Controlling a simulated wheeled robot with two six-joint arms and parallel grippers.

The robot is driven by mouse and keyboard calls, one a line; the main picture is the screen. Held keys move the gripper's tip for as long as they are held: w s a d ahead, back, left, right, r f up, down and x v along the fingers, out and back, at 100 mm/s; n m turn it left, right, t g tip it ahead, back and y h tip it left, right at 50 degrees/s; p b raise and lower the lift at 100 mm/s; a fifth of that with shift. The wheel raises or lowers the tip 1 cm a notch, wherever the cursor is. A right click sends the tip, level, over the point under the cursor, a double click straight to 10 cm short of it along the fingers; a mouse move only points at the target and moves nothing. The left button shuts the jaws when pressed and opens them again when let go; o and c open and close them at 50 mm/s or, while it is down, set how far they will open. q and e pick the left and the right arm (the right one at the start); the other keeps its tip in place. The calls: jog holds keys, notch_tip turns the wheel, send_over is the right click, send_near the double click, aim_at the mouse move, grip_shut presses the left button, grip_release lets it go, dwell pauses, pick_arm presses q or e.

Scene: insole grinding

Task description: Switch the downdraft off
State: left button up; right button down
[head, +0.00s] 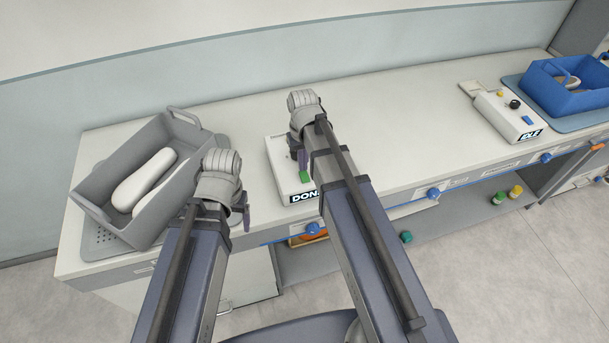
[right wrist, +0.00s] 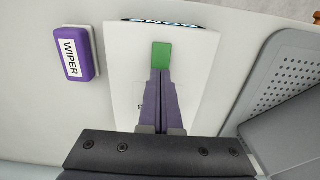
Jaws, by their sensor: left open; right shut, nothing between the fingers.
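A white box (head: 281,165) with a display reading "DONE" (head: 305,197) stands on the bench. It has a green button or rocker (head: 305,177) on top, also seen in the right wrist view (right wrist: 161,54). My right gripper (head: 303,161) is shut and empty. In the right wrist view its fingertips (right wrist: 161,76) are at the lower edge of the green button; I cannot tell whether they touch it. My right arm hides part of the box in the head view. My left gripper (head: 244,213) is open and empty, between the grey bin and the box, mostly hidden by its arm.
A grey bin (head: 95,198) with white insole-like pieces (head: 146,180) sits at the left on a perforated tray (head: 103,243). A purple wiper (right wrist: 73,53) lies beside the box. At the right are an "IDLE" unit (head: 507,116) and a blue bin (head: 572,95). The bench middle is clear.

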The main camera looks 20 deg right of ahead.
jog(key=shift+f+b, duration=0.8)
jog(key=shift+f, duration=0.1)
jog(key=shift+r, duration=0.2)
notch_tip(320, 180, up, 7)
jog(key=p, duration=0.7)
jog(key=shift+f, duration=0.1)
dwell(0.4)
jog(key=s+a+f+n+h+b, duration=0.1)
jog(key=s+a+f+n+b, duration=0.1)
jog(key=s+a, duration=0.8)
jog(key=s+n, duration=0.1)
jog(key=s, duration=0.3)
jog(key=shift+s+a+f+b, duration=0.15)
jog(key=shift+a+f+b, duration=0.1)
jog(key=shift+f+b, duration=0.1)
